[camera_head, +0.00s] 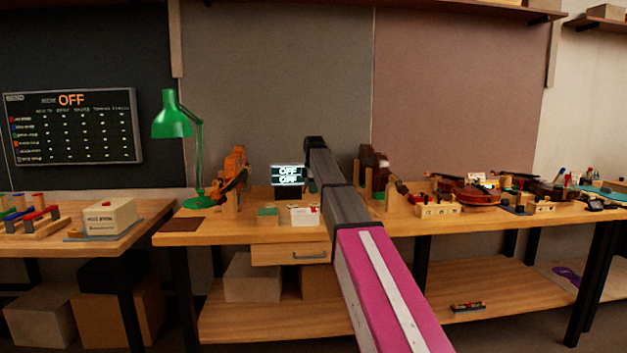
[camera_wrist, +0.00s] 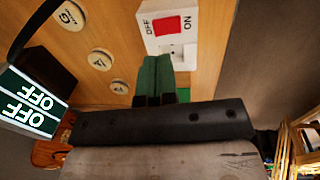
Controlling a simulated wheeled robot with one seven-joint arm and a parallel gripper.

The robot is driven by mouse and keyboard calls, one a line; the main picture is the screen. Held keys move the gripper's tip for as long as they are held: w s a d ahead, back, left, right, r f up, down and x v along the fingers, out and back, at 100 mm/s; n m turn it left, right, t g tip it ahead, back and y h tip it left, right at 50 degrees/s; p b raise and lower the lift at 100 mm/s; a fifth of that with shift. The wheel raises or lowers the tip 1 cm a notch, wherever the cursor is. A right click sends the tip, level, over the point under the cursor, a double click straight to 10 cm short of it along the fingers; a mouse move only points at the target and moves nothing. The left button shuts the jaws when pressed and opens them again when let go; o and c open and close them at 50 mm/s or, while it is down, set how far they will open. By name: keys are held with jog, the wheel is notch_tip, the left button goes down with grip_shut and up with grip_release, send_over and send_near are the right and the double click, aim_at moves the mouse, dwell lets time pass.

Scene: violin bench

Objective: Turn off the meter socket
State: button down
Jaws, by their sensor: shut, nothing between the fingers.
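The meter socket is a white box (camera_wrist: 176,47) with a red rocker switch (camera_wrist: 168,25) between the marks OFF and ON. It also shows on the bench in the head view as a small white box (camera_head: 304,217). I cannot tell which way the rocker leans. My gripper (camera_wrist: 155,62) has green fingers, shut and empty, at the box's near edge in the wrist view. I cannot tell whether they touch it. The dark display (camera_head: 288,175) reads OFF on two lines; it shows upside down in the wrist view (camera_wrist: 32,103).
Round lettered discs (camera_wrist: 100,59) lie on the wood beside the socket. A green lamp (camera_head: 172,118) stands at the bench's left. Violins (camera_head: 470,193) and wooden blocks crowd the right. The wall board (camera_head: 72,127) reads OFF.

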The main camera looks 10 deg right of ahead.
aim_at(313, 208)
jog(key=f, duration=0.6)
jog(key=shift+w+f, duration=0.15)
jog(key=shift+w, duration=0.25)
jog(key=shift+f, duration=0.1)
